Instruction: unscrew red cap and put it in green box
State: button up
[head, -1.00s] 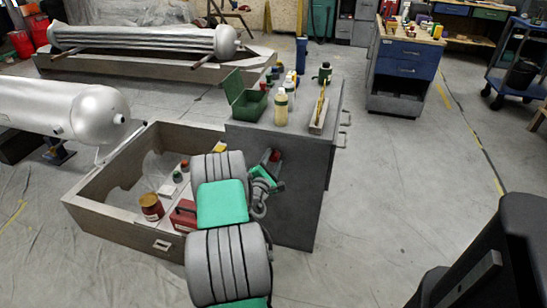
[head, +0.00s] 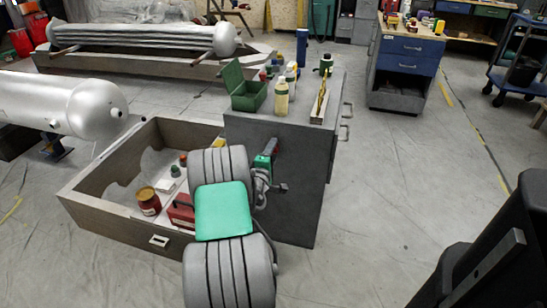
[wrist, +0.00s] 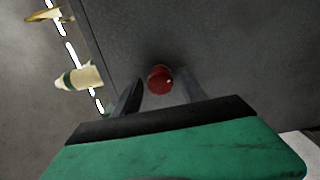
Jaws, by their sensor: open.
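The red cap (wrist: 160,79) is a round red piece against a dark grey surface in the wrist view. My gripper (wrist: 162,96) is open, with one finger on each side of the cap. I cannot tell whether the fingers touch it. In the head view my gripper (head: 271,152) is at the cabinet side, partly hidden by my arm. The green box (head: 247,98) stands on the cabinet top with its lid raised.
A pale bottle (head: 281,98) and other small containers stand beside the green box. A grey wooden crate (head: 120,230) on the floor at left holds a dark red can (head: 148,203) and a red toolbox (head: 182,217).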

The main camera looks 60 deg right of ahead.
jog(key=m+b, duration=1)
jog(key=m, duration=0.2)
jog(key=shift+f, duration=0.1)
grip_shut()
jog(key=shift+c, duration=2.2)
grip_release()
grip_shut()
